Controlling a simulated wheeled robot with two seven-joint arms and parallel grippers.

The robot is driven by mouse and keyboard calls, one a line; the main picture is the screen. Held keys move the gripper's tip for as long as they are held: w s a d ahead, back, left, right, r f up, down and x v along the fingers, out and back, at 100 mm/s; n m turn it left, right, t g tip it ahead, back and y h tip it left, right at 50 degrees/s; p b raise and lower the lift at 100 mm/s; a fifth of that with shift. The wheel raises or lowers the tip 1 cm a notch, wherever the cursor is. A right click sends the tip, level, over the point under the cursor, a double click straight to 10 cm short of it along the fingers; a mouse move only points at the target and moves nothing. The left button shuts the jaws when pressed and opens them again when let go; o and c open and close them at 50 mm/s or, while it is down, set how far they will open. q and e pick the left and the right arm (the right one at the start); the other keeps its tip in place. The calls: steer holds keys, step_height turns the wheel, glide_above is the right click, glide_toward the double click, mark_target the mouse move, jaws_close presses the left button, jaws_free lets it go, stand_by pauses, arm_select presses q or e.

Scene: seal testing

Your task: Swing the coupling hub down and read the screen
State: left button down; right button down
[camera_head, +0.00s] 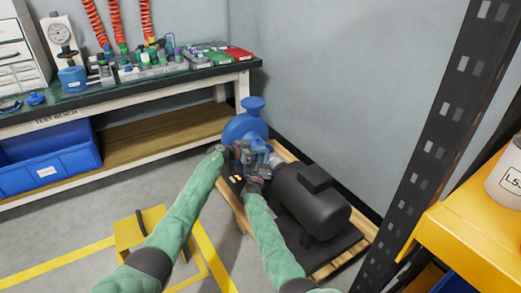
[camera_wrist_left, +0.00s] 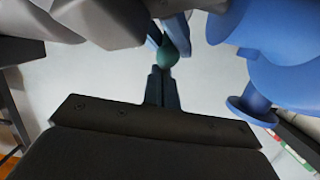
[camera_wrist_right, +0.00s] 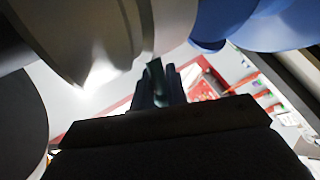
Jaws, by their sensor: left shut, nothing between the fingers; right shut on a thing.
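A blue pump (camera_head: 245,127) stands on the pallet, coupled in line with a black motor (camera_head: 312,200). The grey coupling area (camera_head: 262,158) lies between them, partly hidden by my grippers; I cannot tell the hub's exact tilt. My left gripper (camera_head: 228,150) is shut and empty beside the coupling; its closed fingers show in the left wrist view (camera_wrist_left: 163,85), just below a small green tip (camera_wrist_left: 167,52). My right gripper (camera_head: 256,180) is shut on a small dark part (camera_wrist_right: 156,70) close to the coupling. I cannot make out a screen.
A test bench (camera_head: 130,92) with a dial gauge (camera_head: 60,32), bottles and small parts stands behind. The wooden pallet (camera_head: 335,262) is on the floor. A black perforated post (camera_head: 440,130) and a yellow shelf (camera_head: 480,235) stand at right. A yellow step (camera_head: 138,230) is at left.

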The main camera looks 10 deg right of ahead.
arm_select(q)
steer(key=shift+s+a+f, duration=0.1)
steer(key=shift+a+f, duration=0.35)
steer(key=shift+f, duration=0.15)
arm_select(e)
steer(key=shift+w+a+r, duration=0.15)
steer(key=shift+a+r, duration=0.15)
steer(key=shift+r, duration=0.2)
steer(key=c, duration=1.5)
jaws_free()
steer(key=shift+r, duration=0.1)
steer(key=shift+c, duration=0.2)
steer(key=shift+o, duration=0.2)
steer(key=shift+a, duration=0.1)
steer(key=shift+f, duration=0.25)
arm_select(q)
steer(key=shift+a+r, duration=0.1)
steer(key=shift+r, duration=0.1)
arm_select(e)
steer(key=shift+d+f, duration=0.1)
steer(key=shift+d, duration=0.1)
arm_select(q)
steer(key=shift+d, duration=0.2)
arm_select(e)
steer(key=shift+d+f, duration=0.15)
steer(key=shift+d, duration=0.05)
steer(key=shift+s, duration=0.25)
